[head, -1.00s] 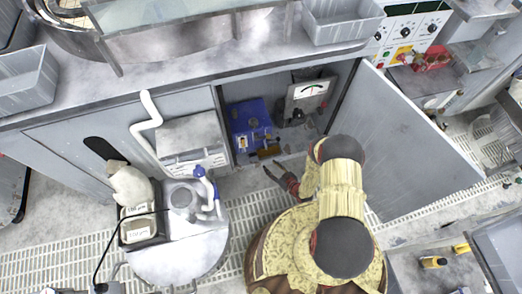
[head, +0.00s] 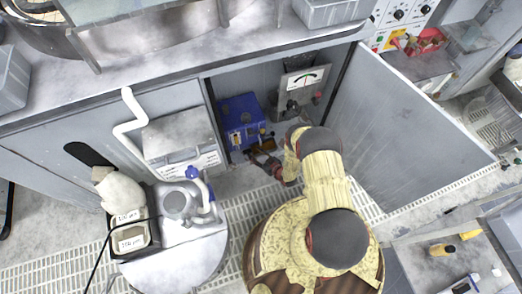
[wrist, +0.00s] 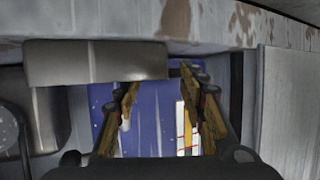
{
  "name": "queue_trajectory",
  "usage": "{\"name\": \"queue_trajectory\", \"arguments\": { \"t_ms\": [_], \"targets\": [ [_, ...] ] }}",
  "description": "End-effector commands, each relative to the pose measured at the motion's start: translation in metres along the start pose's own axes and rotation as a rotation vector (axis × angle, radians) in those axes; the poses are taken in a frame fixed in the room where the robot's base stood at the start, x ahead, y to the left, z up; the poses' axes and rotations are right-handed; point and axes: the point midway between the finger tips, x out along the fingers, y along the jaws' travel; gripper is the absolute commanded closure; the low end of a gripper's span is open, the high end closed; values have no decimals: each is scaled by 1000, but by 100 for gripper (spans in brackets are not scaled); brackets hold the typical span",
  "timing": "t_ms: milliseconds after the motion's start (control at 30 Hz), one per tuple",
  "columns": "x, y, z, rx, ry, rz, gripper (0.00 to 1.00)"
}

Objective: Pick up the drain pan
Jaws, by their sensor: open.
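My gripper (head: 262,163) is at the cabinet opening, just below the brown piece in the head view. Its two yellow-brown fingers (wrist: 162,95) are apart with nothing held between them. The left finger's tip is close to the block; I cannot tell if they touch.
A grey gauge box (head: 302,88) stands right of the blue unit. The cabinet door (head: 410,130) is swung open to the right. A grey box with a white hose (head: 180,140) stands left of the opening. A speckled, rusty edge (wrist: 200,22) crosses the wrist view's top.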

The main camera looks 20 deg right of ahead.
Motion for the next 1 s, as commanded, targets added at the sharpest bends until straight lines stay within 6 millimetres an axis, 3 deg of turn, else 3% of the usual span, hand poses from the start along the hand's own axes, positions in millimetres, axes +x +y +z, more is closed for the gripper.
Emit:
{"name": "queue_trajectory", "arguments": {
  "t_ms": [200, 900, 1000],
  "targets": [
    [0, 0, -1, 1, 0, 0, 60],
    [0, 0, 0, 1, -1, 1, 100],
    [0, 0, 0, 1, -1, 1, 100]
  ]
}}
